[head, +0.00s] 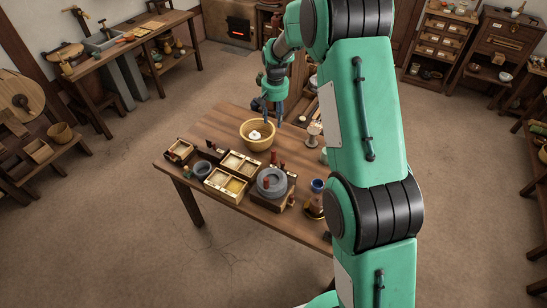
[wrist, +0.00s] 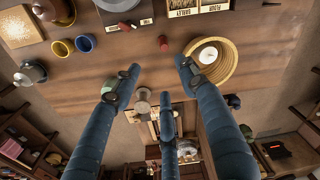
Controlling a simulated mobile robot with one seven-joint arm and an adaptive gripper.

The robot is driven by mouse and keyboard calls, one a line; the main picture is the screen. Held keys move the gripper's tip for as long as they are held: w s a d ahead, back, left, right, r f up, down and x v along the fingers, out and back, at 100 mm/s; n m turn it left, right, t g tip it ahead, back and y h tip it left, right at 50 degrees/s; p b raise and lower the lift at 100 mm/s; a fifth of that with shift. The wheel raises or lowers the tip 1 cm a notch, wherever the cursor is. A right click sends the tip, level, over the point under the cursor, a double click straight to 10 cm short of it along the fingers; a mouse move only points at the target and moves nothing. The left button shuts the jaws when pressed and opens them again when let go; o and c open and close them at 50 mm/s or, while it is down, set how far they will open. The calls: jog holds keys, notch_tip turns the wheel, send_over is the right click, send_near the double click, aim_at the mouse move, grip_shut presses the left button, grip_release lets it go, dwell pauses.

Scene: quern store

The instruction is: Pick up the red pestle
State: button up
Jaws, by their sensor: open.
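A small dark red upright piece, which looks like the red pestle (head: 273,158), stands on the table behind the grey stone quern (head: 272,190). In the wrist view the red pestle (wrist: 163,43) stands on bare wood, just beyond my fingertips. My gripper (head: 272,112) hangs over the far side of the table, near the straw-coloured bowl (head: 256,143). In the wrist view my gripper (wrist: 158,76) has its three blue fingers spread, with nothing between them. A second red piece (wrist: 125,27) shows at the quern, probably its handle.
The bowl (wrist: 228,67), holding something white, is close to the right finger. Divided boxes (head: 222,183) and a small blue-grey bowl (head: 202,169) stand at the front left. A blue cup (head: 318,185) is at the right. Bare wood (head: 222,122) lies left of the bowl.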

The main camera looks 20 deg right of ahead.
jog(key=p, duration=0.1)
send_over(273, 150)
notch_tip(273, 150, down, 12)
jog(key=shift+d+r+g, duration=0.2)
jog(key=shift+d+g, duration=0.1)
jog(key=shift+g, duration=0.1)
jog(key=shift+f, duration=4.3)
jog(key=shift+f, duration=0.1)
jog(key=shift+s+a+f, duration=0.1)
jog(key=shift+f, duration=1.15)
jog(key=shift+a+f, duration=0.1)
jog(key=shift+f, duration=1.1)
grip_shut()
